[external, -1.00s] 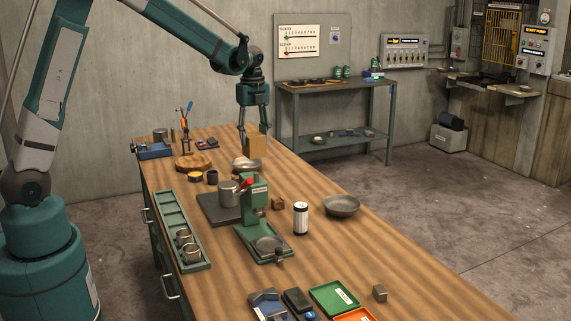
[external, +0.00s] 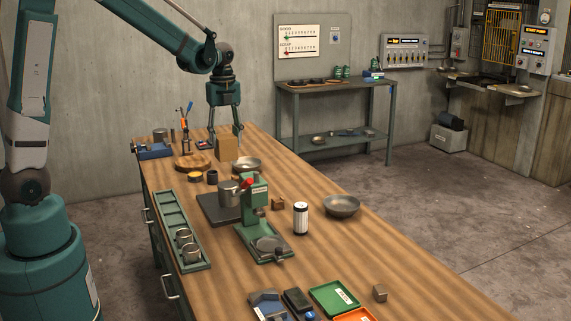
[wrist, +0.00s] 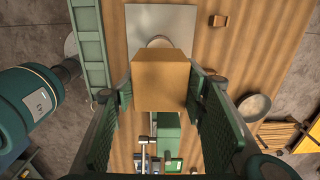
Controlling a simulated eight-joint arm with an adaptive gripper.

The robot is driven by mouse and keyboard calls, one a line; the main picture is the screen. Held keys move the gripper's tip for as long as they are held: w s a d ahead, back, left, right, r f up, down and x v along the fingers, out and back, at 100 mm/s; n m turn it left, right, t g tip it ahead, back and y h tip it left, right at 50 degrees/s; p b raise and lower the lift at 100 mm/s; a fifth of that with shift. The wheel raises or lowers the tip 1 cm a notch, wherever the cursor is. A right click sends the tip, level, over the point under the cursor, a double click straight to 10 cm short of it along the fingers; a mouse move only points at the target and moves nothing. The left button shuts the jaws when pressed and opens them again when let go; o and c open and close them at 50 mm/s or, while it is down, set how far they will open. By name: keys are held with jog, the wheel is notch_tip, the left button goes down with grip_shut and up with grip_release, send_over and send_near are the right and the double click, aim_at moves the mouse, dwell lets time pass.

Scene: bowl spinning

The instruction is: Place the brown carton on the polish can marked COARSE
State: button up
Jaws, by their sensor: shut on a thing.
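The brown carton (external: 227,147) is between the fingers of my gripper (external: 225,133), which is shut on it, above the far part of the workbench. In the wrist view the carton (wrist: 160,80) fills the space between the fingertips and hides what lies beneath. Whether it touches anything below I cannot tell. I cannot read COARSE on any can. A low yellow-topped can (external: 195,177) and a small dark can (external: 212,177) stand nearer the camera than the carton. A white canister with black ends (external: 301,218) stands upright farther right.
A metal bowl (external: 246,164) is right of the carton, and a round wooden board (external: 193,161) is left of it. A green press (external: 256,205), a metal pot (external: 229,193), a green tray (external: 172,213) and another bowl (external: 342,205) stand on the bench. The right front bench is mostly clear.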

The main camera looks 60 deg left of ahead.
aim_at(226, 154)
jog(key=shift+f, duration=2.95)
jog(key=shift+f, duration=2.05)
jog(key=shift+f, duration=0.15)
jog(key=o, duration=0.9)
jog(key=shift+o, duration=0.2)
